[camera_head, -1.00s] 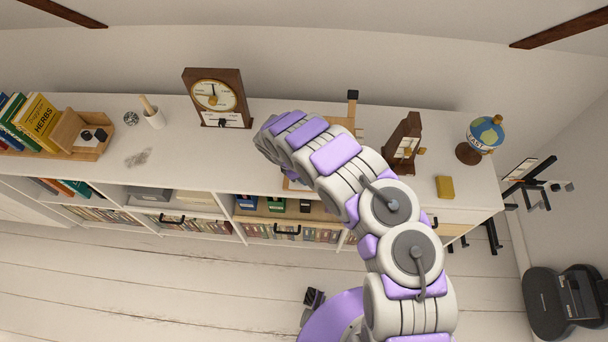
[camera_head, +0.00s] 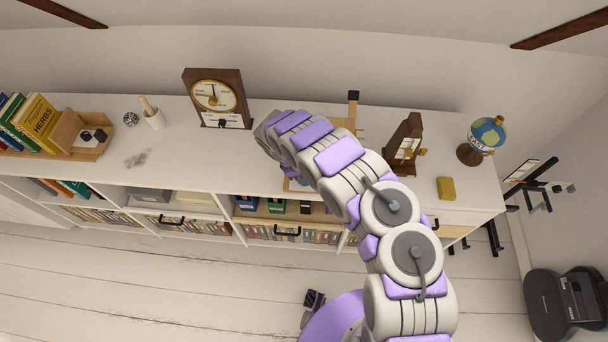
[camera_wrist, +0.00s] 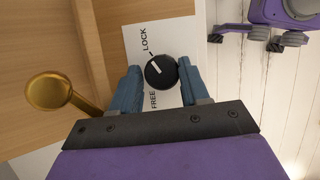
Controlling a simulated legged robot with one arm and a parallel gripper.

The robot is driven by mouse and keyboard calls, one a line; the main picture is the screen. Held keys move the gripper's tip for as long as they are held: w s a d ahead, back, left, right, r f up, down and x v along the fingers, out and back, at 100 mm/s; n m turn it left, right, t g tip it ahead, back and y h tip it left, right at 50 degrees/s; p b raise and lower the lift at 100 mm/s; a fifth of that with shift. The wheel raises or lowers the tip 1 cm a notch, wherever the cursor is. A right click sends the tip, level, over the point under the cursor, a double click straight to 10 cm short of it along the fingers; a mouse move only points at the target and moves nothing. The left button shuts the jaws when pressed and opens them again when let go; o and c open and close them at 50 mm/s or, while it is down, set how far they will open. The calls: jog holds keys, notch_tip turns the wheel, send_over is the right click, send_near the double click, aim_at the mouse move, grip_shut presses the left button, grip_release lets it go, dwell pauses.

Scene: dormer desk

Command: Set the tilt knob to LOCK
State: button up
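The tilt knob (camera_wrist: 161,72) is a round black knob with a white mark, on a white label plate (camera_wrist: 137,47) in the wrist view. The plate reads LOCK above the knob and FREE below it. The white mark slants across the knob's left half; I cannot tell exactly which word it points at. My gripper (camera_wrist: 160,79) has its two blue fingers on either side of the knob, very close to its edges. Whether they press on it is not clear. In the head view my arm hides the gripper and knob.
A brass knob (camera_wrist: 48,91) on wood is left of my fingers in the wrist view. In the head view a wooden clock (camera_head: 216,98) stands left of my arm on the white desk. A dark wooden piece (camera_head: 405,142), a yellow block (camera_head: 446,188) and a globe (camera_head: 484,137) are right.

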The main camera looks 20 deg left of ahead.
jog(key=o, duration=0.4)
jog(key=shift+s, duration=0.1)
